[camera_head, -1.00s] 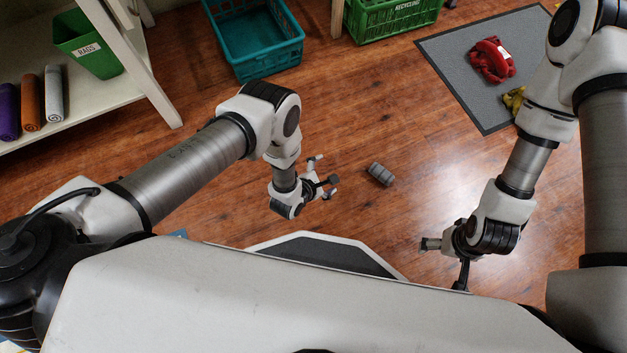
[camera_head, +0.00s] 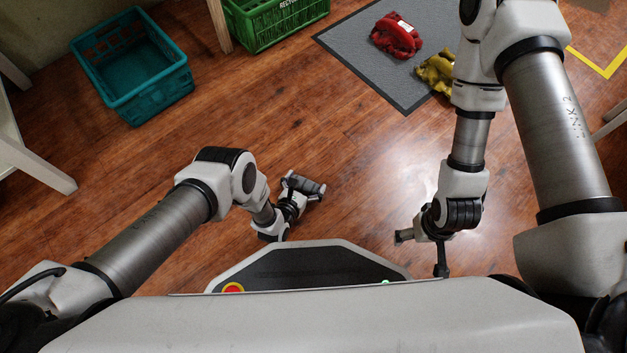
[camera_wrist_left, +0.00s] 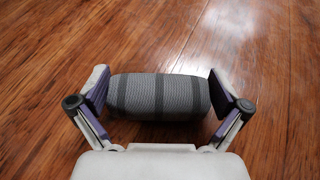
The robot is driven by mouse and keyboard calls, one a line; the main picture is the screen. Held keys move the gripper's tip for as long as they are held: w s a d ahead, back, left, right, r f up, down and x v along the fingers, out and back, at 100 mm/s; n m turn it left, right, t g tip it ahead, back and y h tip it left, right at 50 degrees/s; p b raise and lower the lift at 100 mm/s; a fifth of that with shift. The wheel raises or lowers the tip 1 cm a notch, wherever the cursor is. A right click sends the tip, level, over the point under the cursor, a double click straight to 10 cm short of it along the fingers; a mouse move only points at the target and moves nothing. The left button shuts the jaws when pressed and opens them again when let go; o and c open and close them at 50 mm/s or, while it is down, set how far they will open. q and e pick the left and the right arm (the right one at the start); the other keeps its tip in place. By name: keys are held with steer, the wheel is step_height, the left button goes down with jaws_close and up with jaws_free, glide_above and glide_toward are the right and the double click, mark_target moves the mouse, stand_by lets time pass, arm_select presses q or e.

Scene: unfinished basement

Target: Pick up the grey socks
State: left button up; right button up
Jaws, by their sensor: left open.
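The grey socks (camera_wrist_left: 160,95) are a rolled bundle with darker stripes, lying on the wooden floor. In the left wrist view they lie lengthwise between the two fingers of my left gripper (camera_wrist_left: 160,100), which is open with a finger near each end. In the head view the socks (camera_head: 308,186) show just beyond my left gripper (camera_head: 299,195), partly hidden by it. I cannot tell whether the fingers touch the socks. My right gripper (camera_head: 422,254) is to the right, with its fingers spread apart and nothing between them.
A teal crate (camera_head: 180,80) and a green recycling crate (camera_head: 262,38) stand at the back. A grey mat (camera_head: 352,45) holds a red bundle (camera_head: 396,36) and a yellow bundle (camera_head: 436,70). A white shelf leg (camera_head: 45,168) is at the left. The floor around the socks is clear.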

arm_select(q)
steer(key=shift+r, duration=0.15)
steer(key=shift+c, duration=0.7)
steer(key=c, duration=0.8)
steer(key=shift+o, duration=0.2)
